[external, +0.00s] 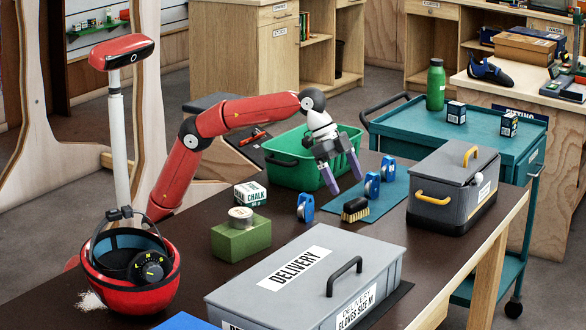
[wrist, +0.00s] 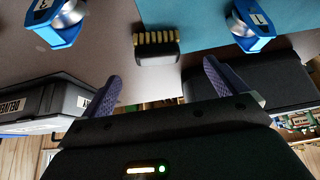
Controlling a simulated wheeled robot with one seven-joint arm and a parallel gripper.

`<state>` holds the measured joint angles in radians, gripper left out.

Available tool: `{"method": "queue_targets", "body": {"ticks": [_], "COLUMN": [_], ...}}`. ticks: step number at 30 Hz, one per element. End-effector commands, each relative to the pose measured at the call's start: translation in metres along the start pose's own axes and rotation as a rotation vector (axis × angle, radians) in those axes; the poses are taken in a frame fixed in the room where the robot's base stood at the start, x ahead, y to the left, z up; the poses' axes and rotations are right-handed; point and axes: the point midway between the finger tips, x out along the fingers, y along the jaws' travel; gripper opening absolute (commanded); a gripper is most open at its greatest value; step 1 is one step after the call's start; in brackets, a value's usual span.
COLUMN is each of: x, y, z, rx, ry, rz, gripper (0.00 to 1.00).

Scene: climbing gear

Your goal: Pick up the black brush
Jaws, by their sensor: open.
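The black brush (external: 356,209) has pale yellow bristles and lies on the dark table, close to the edge of a teal mat (external: 385,196). In the wrist view the brush (wrist: 156,50) shows at the top middle, beyond the fingers. My gripper (external: 341,178) has purple fingers, is open and empty, and hangs above the table, behind and a little left of the brush. In the wrist view the two fingers of my gripper (wrist: 160,75) are spread apart, with the brush between their lines but apart from them.
Blue pulleys stand near the brush: one (external: 305,208) to its left, two (external: 372,186) behind it. A grey delivery box (external: 300,280) is in front, a grey toolbox (external: 440,205) to the right, a green crate (external: 290,165) behind. A chalk box (external: 250,194) and green block (external: 240,238) stand left.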

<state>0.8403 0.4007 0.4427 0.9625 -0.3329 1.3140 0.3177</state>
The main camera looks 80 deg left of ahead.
Motion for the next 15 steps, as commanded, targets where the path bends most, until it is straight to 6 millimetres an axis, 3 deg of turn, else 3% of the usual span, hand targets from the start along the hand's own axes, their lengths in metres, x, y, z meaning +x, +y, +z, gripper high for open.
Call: {"method": "queue_targets", "body": {"ticks": [15], "x": [0.052], "y": [0.005], "z": [0.001], "rx": [0.0], "ry": [-0.003], "rz": [0.0], "gripper": [0.97]}}
